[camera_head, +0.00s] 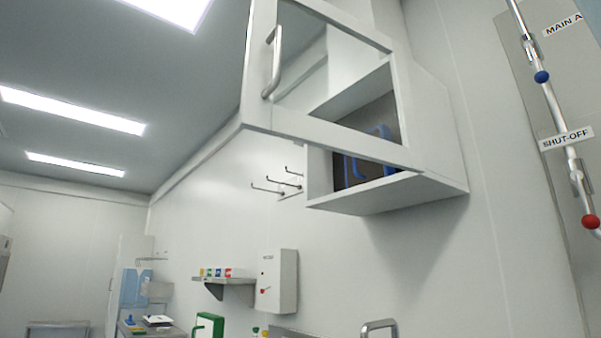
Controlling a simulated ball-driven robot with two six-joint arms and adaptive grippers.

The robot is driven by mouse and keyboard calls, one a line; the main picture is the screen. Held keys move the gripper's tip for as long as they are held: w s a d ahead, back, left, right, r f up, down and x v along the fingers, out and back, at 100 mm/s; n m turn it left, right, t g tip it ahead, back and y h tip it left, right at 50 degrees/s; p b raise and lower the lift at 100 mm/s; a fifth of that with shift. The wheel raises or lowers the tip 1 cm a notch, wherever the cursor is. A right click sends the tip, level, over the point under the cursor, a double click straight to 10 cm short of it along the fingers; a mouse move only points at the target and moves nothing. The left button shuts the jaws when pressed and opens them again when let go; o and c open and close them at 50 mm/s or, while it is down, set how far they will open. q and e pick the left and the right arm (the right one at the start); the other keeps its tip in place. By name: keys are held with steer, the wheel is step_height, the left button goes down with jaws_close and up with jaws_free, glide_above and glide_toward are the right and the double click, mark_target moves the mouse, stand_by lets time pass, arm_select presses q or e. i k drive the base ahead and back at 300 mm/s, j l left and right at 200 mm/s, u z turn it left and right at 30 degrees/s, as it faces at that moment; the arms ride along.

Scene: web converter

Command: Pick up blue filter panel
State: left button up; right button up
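A dark panel with blue edging and a blue handle (368,171), apparently the blue filter panel, stands inside a white wall cabinet (400,191) at upper centre right. The cabinet's framed door (257,75) has a metal bar handle and is swung open towards the left. Its lower rail crosses in front of the panel and hides part of it. Neither of my grippers is in view.
Wall hooks (287,182) stick out left of the cabinet. Below are a grey control box (277,281) and a small shelf (224,281) with coloured items. Pipes with blue and red valve knobs (542,77) run along the right. A green object (207,327) stands low.

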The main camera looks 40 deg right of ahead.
mark_target(363, 161)
steer(key=i+j+z, duration=0.15)
steer(key=i, duration=0.35)
steer(key=i+z, duration=0.1)
steer(key=i, duration=0.4)
steer(key=i+j+z, duration=0.1)
steer(key=i+z, duration=0.15)
steer(key=z, duration=0.2)
steer(key=i+j+z, duration=0.2)
steer(key=z, duration=0.2)
steer(key=i+j+z, duration=0.2)
steer(key=z, duration=0.25)
steer(key=i+j+z, duration=0.1)
steer(key=j+z, duration=0.35)
steer(key=l, duration=0.15)
